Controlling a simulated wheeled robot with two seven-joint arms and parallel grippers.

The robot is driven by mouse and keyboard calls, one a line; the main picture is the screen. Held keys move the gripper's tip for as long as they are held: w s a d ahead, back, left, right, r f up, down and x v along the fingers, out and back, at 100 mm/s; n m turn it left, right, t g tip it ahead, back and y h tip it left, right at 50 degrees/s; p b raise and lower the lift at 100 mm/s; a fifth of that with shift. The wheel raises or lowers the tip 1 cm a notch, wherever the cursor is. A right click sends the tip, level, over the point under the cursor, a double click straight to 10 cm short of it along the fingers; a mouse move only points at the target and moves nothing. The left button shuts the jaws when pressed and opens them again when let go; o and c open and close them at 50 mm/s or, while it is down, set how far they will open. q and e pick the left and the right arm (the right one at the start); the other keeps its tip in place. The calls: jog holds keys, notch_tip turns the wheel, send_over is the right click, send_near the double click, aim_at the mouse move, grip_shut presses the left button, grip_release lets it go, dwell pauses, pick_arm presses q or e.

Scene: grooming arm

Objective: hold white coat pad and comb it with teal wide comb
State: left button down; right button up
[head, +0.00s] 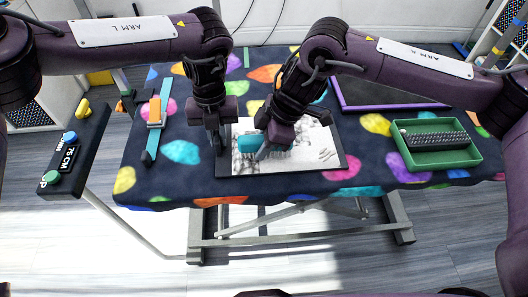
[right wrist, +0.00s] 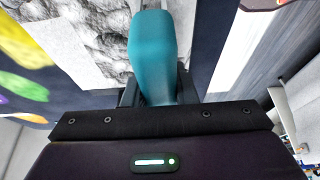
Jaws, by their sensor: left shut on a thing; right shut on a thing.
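The white coat pad (head: 300,164), a grey-and-white furry sheet on a dark board, lies on the spotted table. Its fur also shows in the right wrist view (right wrist: 88,32). My left gripper (head: 218,146) is shut on the pad's left edge; the exact contact is small and partly hidden. My right gripper (head: 268,143) is shut on the teal wide comb (head: 249,141) over the left-middle of the pad. The comb's teal handle (right wrist: 152,50) stands between the fingers in the right wrist view. The comb's teeth point down at the fur; I cannot tell how deep they reach.
A green tray (head: 466,155) with a dark bristled tool stands at the table's right. A purple-framed dark panel (head: 390,97) lies behind the pad. A blue strap (head: 164,92) with an orange piece lies at the left. A control panel (head: 84,146) stands off the left edge.

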jog(key=w, duration=0.5)
jog(key=w, duration=0.7)
jog(key=shift+w+f, duration=0.1)
jog(key=shift+w, duration=0.4)
jog(key=shift+d, duration=0.1)
dwell(0.4)
jog(key=s, duration=0.8)
jog(key=shift+s, duration=0.1)
jog(key=shift+s, duration=0.1)
